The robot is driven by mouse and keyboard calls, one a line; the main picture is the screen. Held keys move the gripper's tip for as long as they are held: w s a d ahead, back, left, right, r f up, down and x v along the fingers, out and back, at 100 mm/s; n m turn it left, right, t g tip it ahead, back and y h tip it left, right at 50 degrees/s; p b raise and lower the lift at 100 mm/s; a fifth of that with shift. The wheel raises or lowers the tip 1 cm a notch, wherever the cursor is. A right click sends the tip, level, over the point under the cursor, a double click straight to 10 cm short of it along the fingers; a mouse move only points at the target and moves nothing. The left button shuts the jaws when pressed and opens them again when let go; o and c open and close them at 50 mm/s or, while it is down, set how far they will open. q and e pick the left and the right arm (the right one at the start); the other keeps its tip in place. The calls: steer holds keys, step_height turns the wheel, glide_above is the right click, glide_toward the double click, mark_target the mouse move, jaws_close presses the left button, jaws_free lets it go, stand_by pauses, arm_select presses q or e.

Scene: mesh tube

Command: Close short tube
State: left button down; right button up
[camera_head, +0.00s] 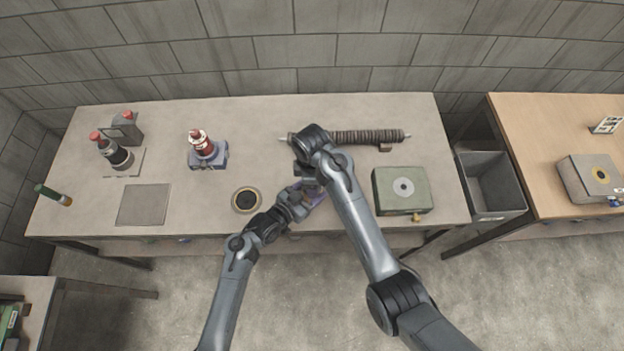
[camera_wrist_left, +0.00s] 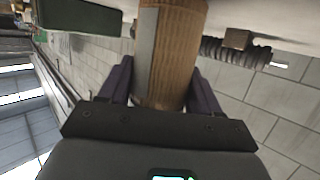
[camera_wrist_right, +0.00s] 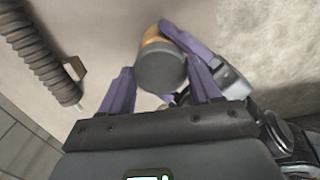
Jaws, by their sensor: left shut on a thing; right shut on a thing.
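A short brown mesh tube (camera_wrist_left: 172,50) stands between the purple fingers of my left gripper (camera_wrist_left: 160,88), which is shut on it. The tube's brown side also shows in the right wrist view (camera_wrist_right: 153,37), beside a left finger. A dark grey cap (camera_wrist_right: 160,68) covers the tube's near end there. My right gripper (camera_wrist_right: 160,88) is shut on this cap, with one purple finger on each side. In the head view, both grippers meet over the front middle of the table, and my arms hide the tube and cap. How firmly the cap is seated cannot be told.
A ribbed dark roll (camera_head: 365,137) lies behind my right arm.

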steer(key=o, duration=1.3)
steer(key=shift+c, duration=0.2)
steer(key=shift+a+r, duration=0.1)
steer(key=shift+r, duration=3.7)
arm_select(q)
steer(key=shift+c, duration=0.7)
jaws_free()
steer(key=p+v, duration=0.1)
steer(key=v, duration=0.9)
steer(key=shift+s+a, duration=0.2)
steer(key=shift+s, duration=0.05)
arm_select(e)
steer(key=shift+r, duration=0.55)
